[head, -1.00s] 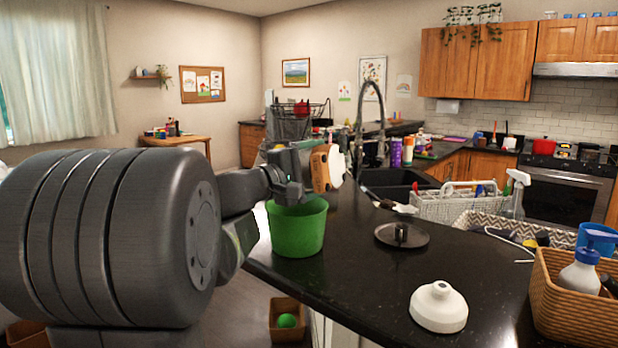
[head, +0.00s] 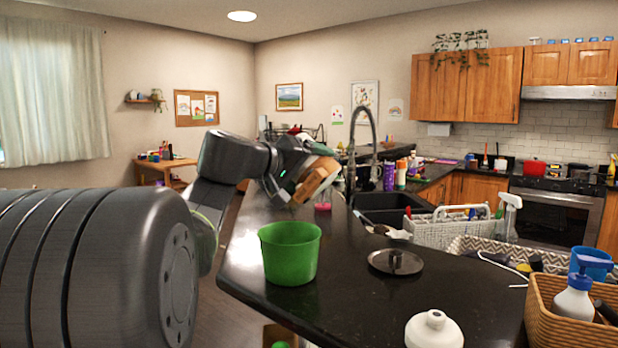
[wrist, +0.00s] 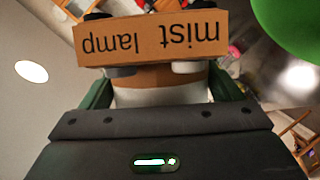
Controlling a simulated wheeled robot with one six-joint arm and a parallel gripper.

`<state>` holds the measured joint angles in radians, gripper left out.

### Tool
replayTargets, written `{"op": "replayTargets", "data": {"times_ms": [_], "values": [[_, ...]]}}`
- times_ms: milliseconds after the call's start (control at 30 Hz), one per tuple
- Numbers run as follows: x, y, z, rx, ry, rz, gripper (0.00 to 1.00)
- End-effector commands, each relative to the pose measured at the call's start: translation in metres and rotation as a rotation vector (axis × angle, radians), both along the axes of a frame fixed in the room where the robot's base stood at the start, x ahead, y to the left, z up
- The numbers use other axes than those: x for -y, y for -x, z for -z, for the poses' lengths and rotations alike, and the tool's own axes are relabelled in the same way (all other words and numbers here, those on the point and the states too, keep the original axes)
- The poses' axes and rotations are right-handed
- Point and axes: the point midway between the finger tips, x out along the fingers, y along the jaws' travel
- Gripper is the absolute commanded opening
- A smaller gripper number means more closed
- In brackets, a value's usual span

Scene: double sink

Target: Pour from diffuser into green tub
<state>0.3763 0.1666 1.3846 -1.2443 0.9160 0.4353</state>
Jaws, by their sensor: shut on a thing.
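My gripper (head: 290,182) is shut on the diffuser, whose tan block (head: 316,180) shows in the head view. In the wrist view, the diffuser (wrist: 150,40) has "mist lamp" written upside down on its tan face, with a white and brown part below it between my gripper's fingers (wrist: 155,70). It is tilted in the head view and held above the counter, behind and above the green tub (head: 290,262). The tub stands upright on the counter, apart from the diffuser. Its inside is mostly hidden. The tub's green also fills a corner of the wrist view (wrist: 292,28).
On the black counter (head: 345,300) are a dark disc with a knob (head: 395,262), a white dome (head: 434,332) and a wicker basket (head: 560,320) with a spray bottle. A small pink item (head: 322,202) is under the diffuser. The sink and tall faucet (head: 352,150) are behind.

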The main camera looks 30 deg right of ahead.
Motion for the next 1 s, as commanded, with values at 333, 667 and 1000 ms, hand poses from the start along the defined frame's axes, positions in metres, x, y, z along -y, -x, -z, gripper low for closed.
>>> {"op": "replayTargets", "data": {"times_ms": [333, 667, 1000], "values": [[0.0, 0.0, -0.025, 0.249, -0.172, 0.0, 0.48], [0.0, 0.001, -0.041, 0.443, -0.312, -0.002, 0.48], [0.0, 0.0, -0.064, 0.726, -0.513, -0.002, 0.48]]}}
